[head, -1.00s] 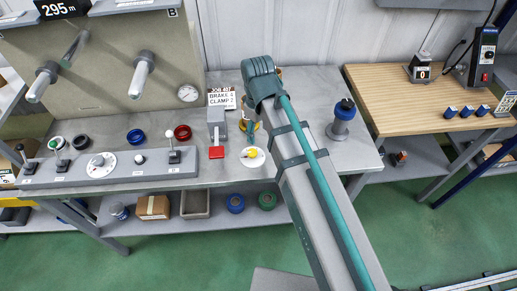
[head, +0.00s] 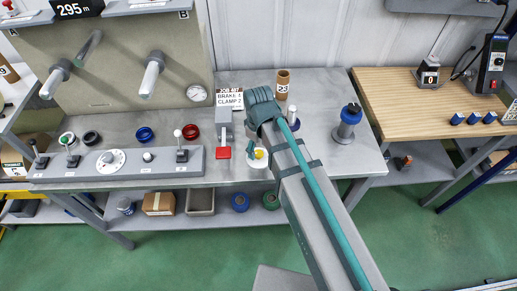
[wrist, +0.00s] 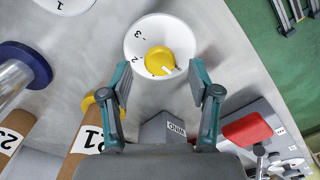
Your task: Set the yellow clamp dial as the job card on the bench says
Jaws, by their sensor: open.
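The yellow clamp dial (wrist: 160,61) is a round knob on a white plate (wrist: 142,37) with black numbers; a 3 shows on the plate's upper left. A white pointer mark on the knob faces lower right in the wrist view. In the head view the yellow knob (head: 258,154) is partly hidden by my arm. My gripper (wrist: 160,80) is open and empty, its fingers apart either side of the lower edge of the plate, not visibly touching the knob. The job card (head: 229,98) stands at the back of the bench; its last line reads CLAMP 2.
A red-ended lever (head: 224,152) stands just left of the dial. Another white disc (wrist: 66,4) marked 1 is at the upper left. A grey control panel (head: 120,168) lies farther left.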

